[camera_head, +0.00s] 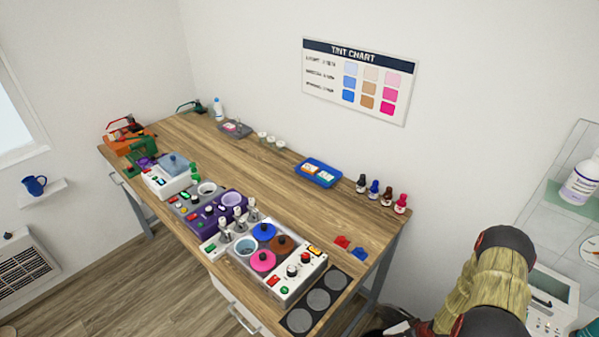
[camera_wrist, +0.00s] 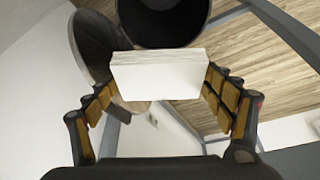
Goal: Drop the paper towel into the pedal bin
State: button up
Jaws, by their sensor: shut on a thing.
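My gripper (camera_wrist: 159,86) is shut on a white, folded paper towel (camera_wrist: 155,80), which spans the space between the two fingers in the wrist view. The dark round pedal bin (camera_wrist: 165,28) shows behind the towel at the top of the wrist view, and the towel covers part of its near edge. A dark rounded panel (camera_wrist: 90,45), which looks like its raised lid, stands to the left. In the head view my arm comes in at the lower right, and the towel cannot be made out there.
A wooden workbench (camera_head: 240,170) with wax pots, bottles and trays fills the middle of the head view. A white cabinet-like unit (camera_head: 550,300) stands at right beside my arm. Wooden floor (camera_head: 150,300) is clear at lower left.

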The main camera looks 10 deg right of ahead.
notch_tip(320, 180, down, 20)
jog(key=b, duration=1.7)
jog(key=shift+f+b, duration=0.2)
jog(key=shift+b, duration=0.2)
jog(key=o, duration=1)
notch_tip(320, 180, up, 10)
